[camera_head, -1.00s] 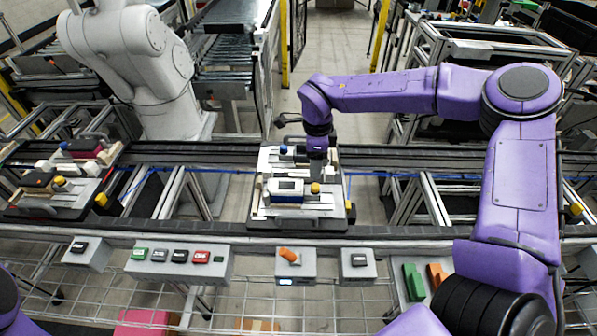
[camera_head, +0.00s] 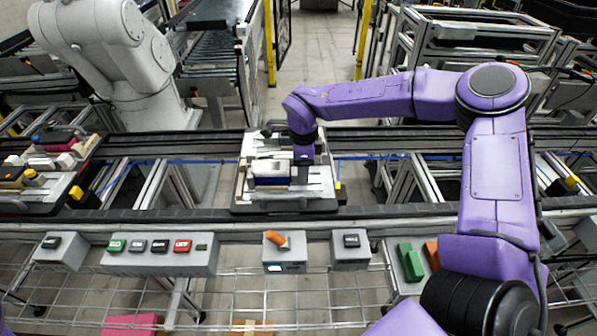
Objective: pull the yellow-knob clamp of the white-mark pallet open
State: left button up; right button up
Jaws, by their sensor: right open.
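The central pallet (camera_head: 241,197) sits on the rail and carries pale fixtures and a white-and-blue block (camera_head: 269,178). That gripper points down over the right half of the pallet, beside the block's right end. It is open, but its fingers are small and dark, and I cannot tell whether they straddle or touch the knob. My left gripper is not in view.
Another pallet (camera_head: 66,203) stands at the left with a yellow knob (camera_head: 30,174) on it. A button panel (camera_head: 160,260) and a box with an orange switch (camera_head: 276,240) line the front. The rail (camera_head: 400,205) right of the central pallet is clear.

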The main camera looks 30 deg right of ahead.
jog(key=shift+w, duration=0.15)
jog(key=c, duration=0.8)
jog(key=shift+d+p, duration=0.15)
jog(key=shift+p, duration=0.15)
jog(key=shift+s+d+p, duration=0.7)
jog(key=shift+d+p, duration=0.1)
jog(key=shift+d, duration=0.2)
jog(key=o, duration=0.8)
jog(key=shift+a, duration=0.1)
